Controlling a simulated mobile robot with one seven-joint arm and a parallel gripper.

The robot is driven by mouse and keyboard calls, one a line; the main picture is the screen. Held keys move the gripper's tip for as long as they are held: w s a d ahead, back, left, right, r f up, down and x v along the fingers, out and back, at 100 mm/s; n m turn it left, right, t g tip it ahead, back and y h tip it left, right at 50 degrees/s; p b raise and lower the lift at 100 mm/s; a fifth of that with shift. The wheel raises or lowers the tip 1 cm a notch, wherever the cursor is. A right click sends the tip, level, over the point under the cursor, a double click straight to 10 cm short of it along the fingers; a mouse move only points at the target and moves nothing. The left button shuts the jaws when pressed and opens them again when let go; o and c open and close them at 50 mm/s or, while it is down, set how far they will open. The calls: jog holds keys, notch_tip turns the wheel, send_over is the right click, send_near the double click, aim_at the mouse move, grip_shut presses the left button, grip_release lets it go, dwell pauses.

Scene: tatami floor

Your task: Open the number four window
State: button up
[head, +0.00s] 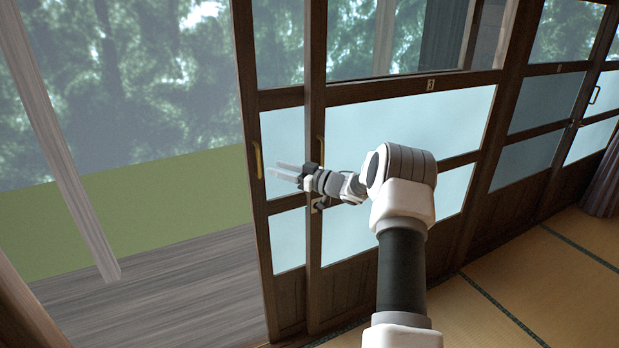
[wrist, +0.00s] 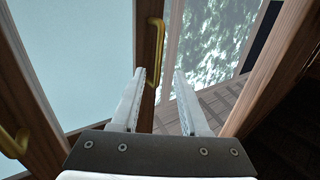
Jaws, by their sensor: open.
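Sliding windows with dark wooden frames and pale panes fill the head view. One frame bears a plate that seems to read 3 (head: 431,84); I see no readable 4. The narrow leftmost window (head: 285,141) partly sits behind the numbered one and has a brass handle (head: 257,160). My gripper (head: 275,172) is open and empty, its fingers pointing left at that handle's height. In the wrist view the brass handle (wrist: 155,50) shows between and beyond the fingertips (wrist: 160,74), closer to the left finger. I cannot tell whether they touch.
A second brass handle (head: 320,150) is on the nearer frame; a handle also shows at the wrist view's lower left (wrist: 12,142). Left of the leftmost window, a wide gap shows a wooden deck (head: 165,285) and a post (head: 60,140). Tatami floor (head: 545,290) lies to the right.

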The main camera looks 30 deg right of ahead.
jog(key=v, duration=1.1)
jog(key=shift+s, duration=0.2)
